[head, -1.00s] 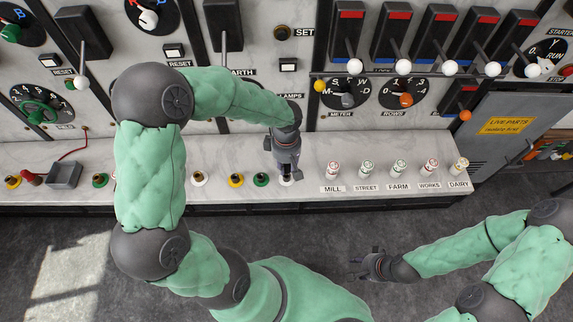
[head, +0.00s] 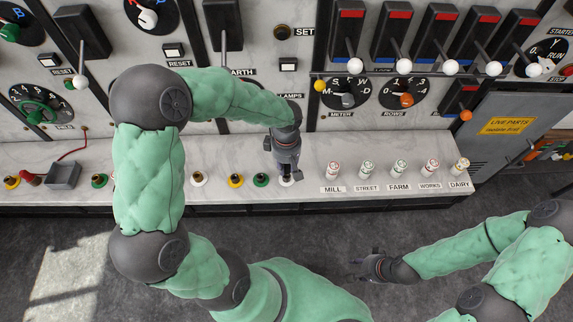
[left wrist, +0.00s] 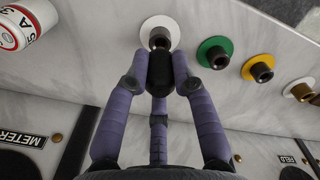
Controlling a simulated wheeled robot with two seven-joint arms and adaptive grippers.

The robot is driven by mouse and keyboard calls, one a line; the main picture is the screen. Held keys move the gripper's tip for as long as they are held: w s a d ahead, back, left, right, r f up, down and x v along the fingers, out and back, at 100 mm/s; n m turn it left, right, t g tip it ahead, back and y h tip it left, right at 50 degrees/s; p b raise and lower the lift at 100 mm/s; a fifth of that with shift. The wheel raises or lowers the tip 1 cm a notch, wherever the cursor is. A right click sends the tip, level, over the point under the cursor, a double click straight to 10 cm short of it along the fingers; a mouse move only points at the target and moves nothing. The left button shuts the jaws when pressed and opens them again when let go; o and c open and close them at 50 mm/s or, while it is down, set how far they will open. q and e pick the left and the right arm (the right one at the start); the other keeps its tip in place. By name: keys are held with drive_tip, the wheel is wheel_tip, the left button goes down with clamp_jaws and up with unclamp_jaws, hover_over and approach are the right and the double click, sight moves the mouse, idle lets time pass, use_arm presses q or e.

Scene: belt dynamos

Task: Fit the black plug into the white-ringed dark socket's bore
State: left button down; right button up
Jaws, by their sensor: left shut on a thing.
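My left gripper (head: 286,174) points down at the shelf and its fingers are shut on the black plug (left wrist: 160,71). In the left wrist view the plug is between the fingertips, its far end at the dark collar of the white-ringed socket (left wrist: 159,28). The plug and collar look roughly in line. The plug hides part of the collar, and I cannot tell whether its tip is inside the bore. In the head view the white ring (head: 287,181) shows just below the fingers. My right gripper (head: 366,266) is empty and open over the floor.
A green-ringed socket (left wrist: 214,52), a yellow-ringed one (left wrist: 258,67) and another white-ringed one (left wrist: 300,90) stand in a row beside it. Several labelled fuses, such as the MILL one (head: 333,169), stand to the right. The switch panel rises behind the shelf.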

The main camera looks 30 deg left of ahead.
sight(287, 171)
use_arm(q)
drive_tip(key=shift+f+b, duration=1.6)
drive_tip(key=shift+f, duration=0.05)
drive_tip(key=c, duration=1)
unclamp_jaws()
drive_tip(key=shift+o, duration=0.2)
wheel_tip(287, 171, up, 12)
drive_tip(key=shift+r, duration=0.1)
